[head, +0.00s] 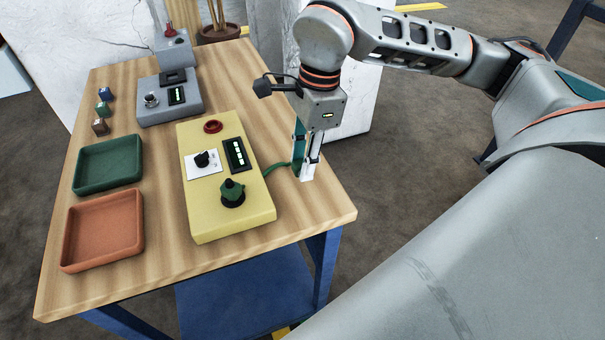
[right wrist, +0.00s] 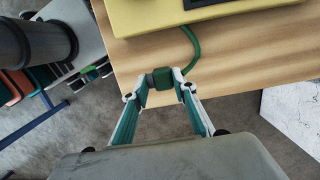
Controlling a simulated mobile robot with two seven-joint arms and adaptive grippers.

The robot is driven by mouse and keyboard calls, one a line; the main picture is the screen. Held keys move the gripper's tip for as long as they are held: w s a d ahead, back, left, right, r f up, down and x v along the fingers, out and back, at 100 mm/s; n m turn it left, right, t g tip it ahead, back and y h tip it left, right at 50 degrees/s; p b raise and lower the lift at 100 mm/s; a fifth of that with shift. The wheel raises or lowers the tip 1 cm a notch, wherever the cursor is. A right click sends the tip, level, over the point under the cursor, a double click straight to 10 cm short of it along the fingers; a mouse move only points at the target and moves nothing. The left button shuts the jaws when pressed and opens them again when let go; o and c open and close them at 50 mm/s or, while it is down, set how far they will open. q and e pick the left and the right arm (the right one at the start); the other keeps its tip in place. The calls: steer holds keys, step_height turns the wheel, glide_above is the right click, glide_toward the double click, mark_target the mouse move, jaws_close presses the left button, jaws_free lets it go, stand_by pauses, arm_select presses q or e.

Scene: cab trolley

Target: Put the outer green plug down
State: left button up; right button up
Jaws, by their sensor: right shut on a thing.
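My right gripper (head: 306,174) points down beside the yellow box (head: 226,220), near the table's right edge. In the right wrist view its fingertips (right wrist: 163,80) are shut on a green plug (right wrist: 163,77), with a grey part at the plug's left side. A green cable (right wrist: 191,43) runs from the plug toward the yellow box. The cable (head: 279,165) also shows in the head view, between box and fingers; there the fingers hide the plug. I cannot tell whether the plug touches the table. My left gripper is not in view.
A grey box (head: 170,103), a green tray (head: 108,164) and an orange tray (head: 103,231) share the wooden table (head: 160,258). A narrow bare strip lies right of the yellow box.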

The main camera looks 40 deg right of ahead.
step_height(320, 180, down, 4)
steer(key=shift+f, duration=0.25)
steer(key=shift+r, duration=0.1)
steer(key=shift+f+b, duration=0.2)
steer(key=shift+b, duration=0.1)
steer(key=o, duration=1.2)
